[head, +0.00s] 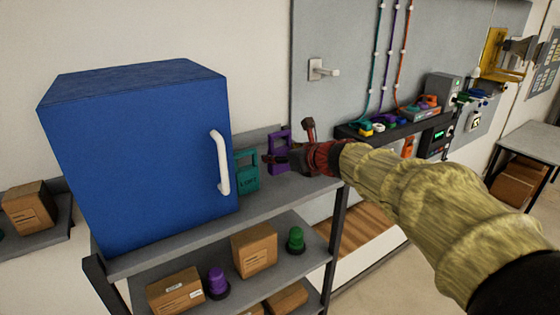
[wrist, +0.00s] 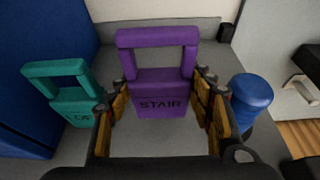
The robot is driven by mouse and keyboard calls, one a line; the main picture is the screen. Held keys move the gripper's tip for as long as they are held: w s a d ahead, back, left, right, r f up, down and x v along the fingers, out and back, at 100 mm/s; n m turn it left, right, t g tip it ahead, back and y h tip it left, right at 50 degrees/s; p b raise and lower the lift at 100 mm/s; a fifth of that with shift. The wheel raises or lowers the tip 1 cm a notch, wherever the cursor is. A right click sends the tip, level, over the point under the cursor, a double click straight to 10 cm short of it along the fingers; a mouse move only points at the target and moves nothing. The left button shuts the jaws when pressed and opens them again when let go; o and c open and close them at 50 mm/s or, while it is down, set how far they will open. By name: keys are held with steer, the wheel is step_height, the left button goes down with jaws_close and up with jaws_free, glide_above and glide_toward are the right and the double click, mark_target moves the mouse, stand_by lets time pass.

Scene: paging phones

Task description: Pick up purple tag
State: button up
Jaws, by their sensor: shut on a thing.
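The purple tag (wrist: 160,90) stands upright in the wrist view, with a square loop handle on top and the word STAIR on its face. My gripper (wrist: 160,115) has its two padded fingers on either side of the tag's body and is shut on it. In the head view the purple tag (head: 279,150) shows partly behind my gripper (head: 283,159), at the right end of the grey top shelf. I cannot tell whether the tag's base touches the shelf.
A teal tag (wrist: 66,95) stands left of the purple tag, beside the blue cabinet (head: 140,155) with its white handle. A blue cylinder (wrist: 250,100) stands close to the right finger. The shelf (head: 215,235) has bare room in front.

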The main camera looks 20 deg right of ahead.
steer(key=s+d+r+b, duration=0.1)
steer(key=s+d+r, duration=0.6)
steer(key=s+r, duration=0.3)
steer(key=shift+s+r, duration=0.2)
steer(key=shift+s, duration=0.9)
